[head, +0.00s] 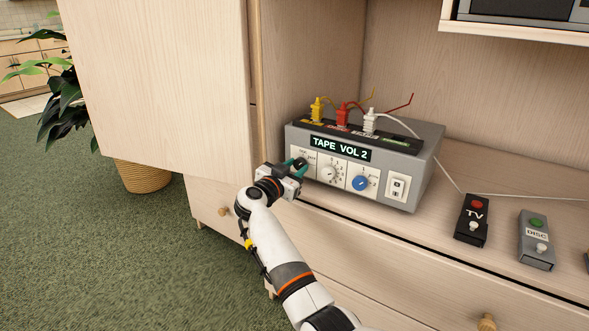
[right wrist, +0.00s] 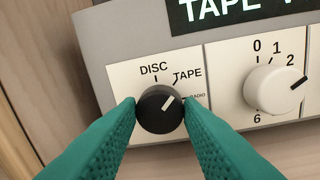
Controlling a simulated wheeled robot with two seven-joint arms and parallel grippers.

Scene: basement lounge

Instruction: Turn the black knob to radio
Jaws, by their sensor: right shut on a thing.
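The black knob (right wrist: 159,110) is on the front left of the grey stereo box (head: 425,158). Labels DISC, TAPE and RADIO stand around it. Its white mark points up and right, close to the TAPE label (right wrist: 187,76); the small RADIO label (right wrist: 197,96) is lower right. My right gripper (head: 297,166) is at the box's left front and hides the knob in the head view. In the right wrist view its green fingers (right wrist: 160,112) are shut on the knob, one on each side. The display (head: 340,148) reads TAPE VOL 2. My left gripper is not in view.
A white knob (head: 328,174), a blue knob (head: 361,183) and a white switch (head: 398,187) sit right of the black knob. Yellow, red and white plugs stand on top. TV (head: 472,220) and DISC (head: 537,240) remotes lie right. An open cabinet door (head: 160,80) is left.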

